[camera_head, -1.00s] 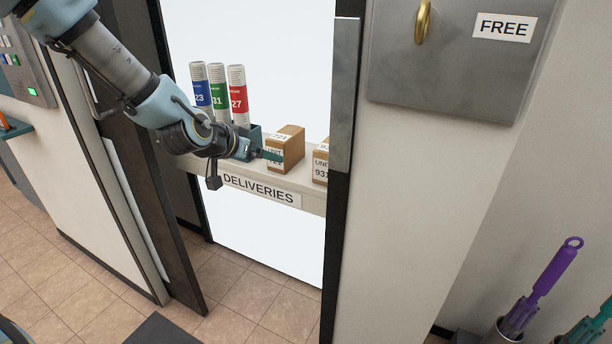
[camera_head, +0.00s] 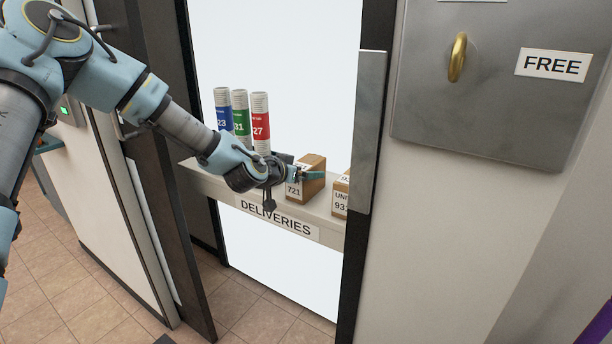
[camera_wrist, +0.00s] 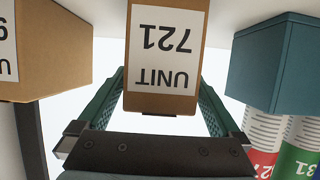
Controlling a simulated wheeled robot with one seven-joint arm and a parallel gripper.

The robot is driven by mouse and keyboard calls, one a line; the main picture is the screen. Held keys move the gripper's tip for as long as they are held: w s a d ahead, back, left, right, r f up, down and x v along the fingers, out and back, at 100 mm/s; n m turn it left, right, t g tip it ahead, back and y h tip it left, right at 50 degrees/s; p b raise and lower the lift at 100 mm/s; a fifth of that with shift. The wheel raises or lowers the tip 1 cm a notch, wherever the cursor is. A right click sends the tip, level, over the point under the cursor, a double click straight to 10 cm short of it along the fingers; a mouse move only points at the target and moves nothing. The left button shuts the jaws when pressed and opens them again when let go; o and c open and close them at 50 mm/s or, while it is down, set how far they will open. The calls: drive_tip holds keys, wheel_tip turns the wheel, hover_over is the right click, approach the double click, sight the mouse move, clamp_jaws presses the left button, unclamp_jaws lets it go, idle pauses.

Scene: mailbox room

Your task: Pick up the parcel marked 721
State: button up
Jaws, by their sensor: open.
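The parcel marked 721 (camera_head: 311,186) is a brown box with a white label, standing on the deliveries shelf (camera_head: 222,185). In the wrist view the parcel (camera_wrist: 160,104) appears upside down, its label reading UNIT 721. My gripper (camera_head: 302,172) is at the parcel, with one green finger showing across its upper part. In the wrist view the open gripper (camera_wrist: 162,85) has a green finger on each side of the parcel, with a narrow gap visible on both sides. The far ends of the fingers are partly hidden by the parcel.
Another brown parcel (camera_head: 341,196), marked 93 with the rest cut off, stands close on the right. A door post (camera_head: 368,130) borders the opening.

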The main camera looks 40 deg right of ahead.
drive_tip(key=shift+x, duration=0.85)
drive_tip(key=shift+c, duration=0.2)
clamp_jaws()
drive_tip(key=shift+r, duration=0.15)
